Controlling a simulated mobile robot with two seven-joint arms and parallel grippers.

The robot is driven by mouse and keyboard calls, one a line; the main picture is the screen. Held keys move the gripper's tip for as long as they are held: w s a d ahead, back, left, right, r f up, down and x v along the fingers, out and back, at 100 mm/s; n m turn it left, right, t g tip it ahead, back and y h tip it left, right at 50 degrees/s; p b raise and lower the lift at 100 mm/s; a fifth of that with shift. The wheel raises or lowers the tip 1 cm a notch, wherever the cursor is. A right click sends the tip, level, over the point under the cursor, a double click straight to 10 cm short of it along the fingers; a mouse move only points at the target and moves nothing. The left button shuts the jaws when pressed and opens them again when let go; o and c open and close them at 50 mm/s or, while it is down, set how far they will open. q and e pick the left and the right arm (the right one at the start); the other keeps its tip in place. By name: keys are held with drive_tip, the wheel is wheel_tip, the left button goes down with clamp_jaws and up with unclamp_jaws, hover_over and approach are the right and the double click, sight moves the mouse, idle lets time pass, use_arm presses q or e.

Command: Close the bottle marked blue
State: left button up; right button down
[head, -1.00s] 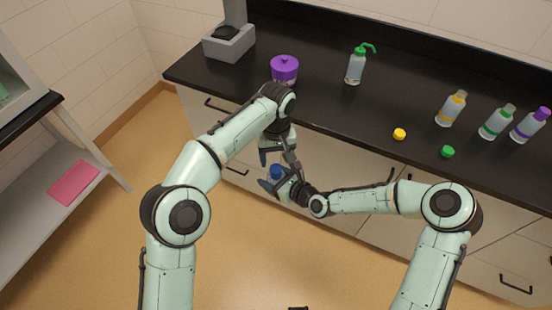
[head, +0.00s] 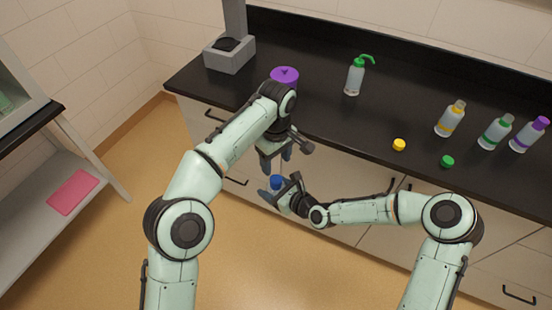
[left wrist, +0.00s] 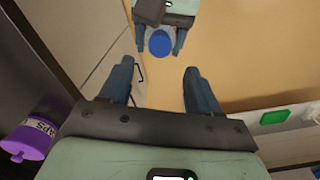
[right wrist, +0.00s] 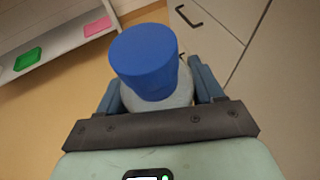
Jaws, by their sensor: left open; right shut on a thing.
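The bottle marked blue, with a blue cap on its top, is between the fingers of my right gripper in the right wrist view; the cap (right wrist: 145,60) covers most of the pale bottle body (right wrist: 158,101). My right gripper (head: 275,193) is shut on the bottle and holds it in the air in front of the counter. My left gripper (head: 275,163) is open and empty, a little above the cap and apart from it. In the left wrist view the blue cap (left wrist: 160,42) lies beyond the open fingers (left wrist: 158,85). Whether the cap is fully tightened cannot be told.
On the black counter (head: 320,115) stand a purple-lidded container (head: 284,78), a green wash bottle (head: 355,77) and bottles with yellow (head: 450,119), green (head: 495,133) and purple (head: 530,135) bands. Loose yellow (head: 399,144) and green (head: 447,161) caps lie near its front edge.

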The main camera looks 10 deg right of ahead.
sight(276, 179)
use_arm(q)
drive_tip(key=shift+f, duration=0.1)
drive_tip(key=shift+f, duration=3.95)
drive_tip(key=c, duration=1.1)
drive_tip(key=m, duration=0.6)
drive_tip(key=shift+m, duration=0.3)
drive_tip(key=o, duration=1.1)
drive_tip(key=shift+o, duration=0.2)
